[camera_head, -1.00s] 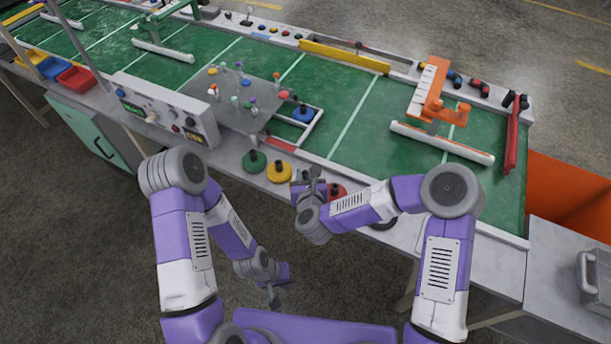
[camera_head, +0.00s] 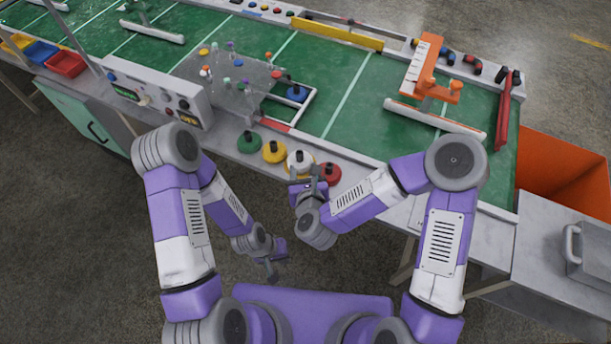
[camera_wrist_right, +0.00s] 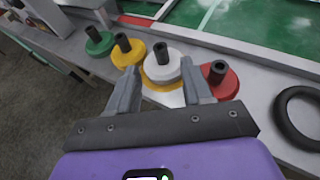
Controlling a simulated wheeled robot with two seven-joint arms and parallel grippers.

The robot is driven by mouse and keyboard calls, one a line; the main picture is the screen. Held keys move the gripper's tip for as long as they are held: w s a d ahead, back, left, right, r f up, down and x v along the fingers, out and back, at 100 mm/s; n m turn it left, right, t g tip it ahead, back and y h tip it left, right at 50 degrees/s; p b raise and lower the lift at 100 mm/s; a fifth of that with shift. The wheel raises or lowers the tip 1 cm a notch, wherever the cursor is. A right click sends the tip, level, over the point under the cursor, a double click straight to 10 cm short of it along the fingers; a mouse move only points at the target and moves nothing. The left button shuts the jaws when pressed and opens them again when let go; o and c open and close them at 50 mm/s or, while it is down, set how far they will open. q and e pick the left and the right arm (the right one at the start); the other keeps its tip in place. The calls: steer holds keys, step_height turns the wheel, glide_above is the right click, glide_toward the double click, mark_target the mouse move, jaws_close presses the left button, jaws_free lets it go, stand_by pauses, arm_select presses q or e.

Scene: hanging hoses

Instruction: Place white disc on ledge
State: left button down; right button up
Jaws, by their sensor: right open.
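The white disc (camera_head: 300,161) with a dark upright knob sits on the grey front ledge (camera_head: 222,148), between a yellow disc (camera_head: 274,152) and a red disc (camera_head: 327,173). In the right wrist view the white disc (camera_wrist_right: 163,70) shows ahead of my right gripper (camera_wrist_right: 158,78), with a yellow rim visible beneath it. The right fingers are apart and empty, and the white disc's knob stands beyond the gap. In the head view my right gripper (camera_head: 309,184) is just in front of the ledge. My left gripper (camera_head: 271,268) hangs low over the floor, away from the table; its jaws are unclear.
A green disc (camera_head: 249,142) stands left of the yellow one. A black ring (camera_wrist_right: 300,115) lies right of the red disc. A blue disc (camera_head: 297,93) and a rack of small knobs (camera_head: 230,75) are farther back. An orange bin (camera_head: 563,175) is at the right.

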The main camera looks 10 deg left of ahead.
steer(key=v, duration=0.3)
steer(key=shift+s+r, duration=0.1)
steer(key=shift+s, duration=0.15)
stand_by(0.4)
